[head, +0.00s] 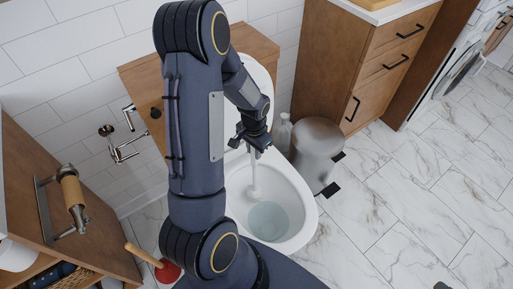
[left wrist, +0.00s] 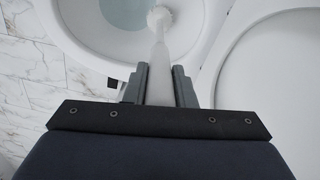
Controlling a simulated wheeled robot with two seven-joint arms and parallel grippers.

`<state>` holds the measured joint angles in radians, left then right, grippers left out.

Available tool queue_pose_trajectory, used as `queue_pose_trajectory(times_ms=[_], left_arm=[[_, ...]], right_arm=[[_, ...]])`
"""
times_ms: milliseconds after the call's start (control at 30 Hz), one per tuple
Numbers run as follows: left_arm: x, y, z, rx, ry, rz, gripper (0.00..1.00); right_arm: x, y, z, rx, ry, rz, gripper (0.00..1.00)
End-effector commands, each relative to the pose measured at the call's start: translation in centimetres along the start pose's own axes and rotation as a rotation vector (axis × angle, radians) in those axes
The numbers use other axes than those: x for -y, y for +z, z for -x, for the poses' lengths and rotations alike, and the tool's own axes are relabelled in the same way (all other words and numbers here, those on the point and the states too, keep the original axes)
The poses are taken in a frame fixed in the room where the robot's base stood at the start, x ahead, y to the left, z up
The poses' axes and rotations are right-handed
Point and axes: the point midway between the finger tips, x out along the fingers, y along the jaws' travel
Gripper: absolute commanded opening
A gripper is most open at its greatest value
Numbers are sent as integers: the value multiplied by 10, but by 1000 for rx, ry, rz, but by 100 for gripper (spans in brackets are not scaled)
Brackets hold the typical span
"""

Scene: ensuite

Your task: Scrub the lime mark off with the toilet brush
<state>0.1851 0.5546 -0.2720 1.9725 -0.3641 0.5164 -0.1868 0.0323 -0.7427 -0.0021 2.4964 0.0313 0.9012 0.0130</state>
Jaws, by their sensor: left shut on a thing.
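The toilet bowl (head: 292,197) stands open in the head view, with water at its bottom. My left gripper (head: 252,146) is above the back part of the bowl and is shut on the white handle of the toilet brush (head: 256,180). The brush points down into the bowl. In the left wrist view the handle runs between the two fingers (left wrist: 159,85), and the white brush head (left wrist: 160,17) is inside the bowl near its inner wall. I cannot make out a lime mark in either view. My right gripper is not in view.
A metal bin (head: 317,150) stands right of the toilet, with a clear bottle (head: 283,133) beside it. A plunger (head: 166,271) is at the lower left, near a wooden unit with a roll holder (head: 72,192). Marble floor (head: 420,200) is free at the right.

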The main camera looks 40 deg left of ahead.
Motion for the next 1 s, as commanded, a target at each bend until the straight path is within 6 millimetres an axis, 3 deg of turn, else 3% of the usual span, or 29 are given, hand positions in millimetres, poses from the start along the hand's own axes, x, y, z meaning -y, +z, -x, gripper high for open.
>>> queue_pose_trajectory(times_ms=[700, 1000], left_arm=[[6, 27, -3, 3, -2, 2, 0], [5, 16, 1, 0, -3, 1, 0]], right_arm=[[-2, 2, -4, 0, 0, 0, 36], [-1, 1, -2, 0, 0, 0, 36]])
